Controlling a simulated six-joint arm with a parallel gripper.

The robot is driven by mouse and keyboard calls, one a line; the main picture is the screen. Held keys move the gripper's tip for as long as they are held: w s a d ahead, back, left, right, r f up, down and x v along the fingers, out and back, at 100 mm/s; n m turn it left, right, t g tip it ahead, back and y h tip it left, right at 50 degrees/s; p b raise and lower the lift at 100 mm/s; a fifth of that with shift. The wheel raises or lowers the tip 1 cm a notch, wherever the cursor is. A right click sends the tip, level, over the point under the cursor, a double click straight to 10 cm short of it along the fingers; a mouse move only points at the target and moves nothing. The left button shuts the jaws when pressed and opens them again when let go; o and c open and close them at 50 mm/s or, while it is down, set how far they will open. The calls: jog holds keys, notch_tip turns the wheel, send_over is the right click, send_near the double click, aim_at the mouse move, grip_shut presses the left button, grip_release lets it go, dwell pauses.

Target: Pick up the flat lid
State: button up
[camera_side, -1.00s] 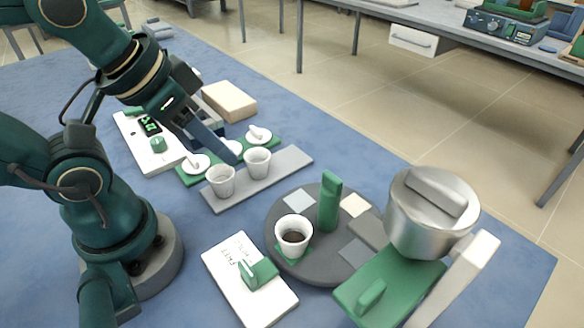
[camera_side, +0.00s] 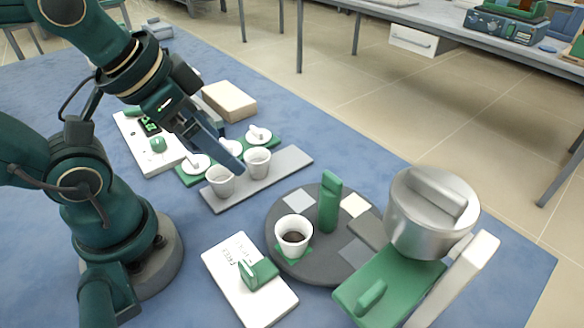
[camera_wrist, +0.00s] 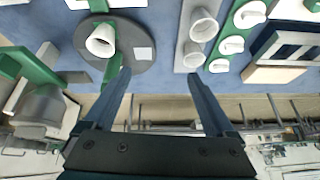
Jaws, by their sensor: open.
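Several small white lids with raised grips lie in a row on a green strip; one lid (camera_side: 196,163) is at its near end and another (camera_side: 259,134) at its far end. In the wrist view the lids are at the upper right, with one lid (camera_wrist: 231,45) mid-row. I cannot tell which is the flat one. My gripper (camera_side: 238,169) is open and empty, with its fingers over the grey strip beside the lids and partly covering the middle lid. In the wrist view nothing is between the fingers (camera_wrist: 160,78).
Two white cups stand on the grey strip (camera_side: 292,160), one cup (camera_side: 221,182) close to my fingers. A dark round turntable (camera_side: 285,210) bears a cup (camera_side: 294,236) and a green post (camera_side: 329,200). A metal pot (camera_side: 432,215) stands at right. Blue mat is bare at far right.

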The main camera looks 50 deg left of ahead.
jog(key=m, duration=0.1)
jog(key=n+g, duration=0.2)
jog(key=g, duration=0.4)
send_over(193, 156)
jog(key=f, duration=0.7)
jog(key=shift+w+d+f, duration=0.25)
jog(key=shift+w+d, duration=0.05)
jog(key=shift+s+a+f, duration=0.3)
jog(key=shift+s+f, duration=0.05)
jog(key=shift+f, duration=2.45)
jog(key=c, duration=1.4)
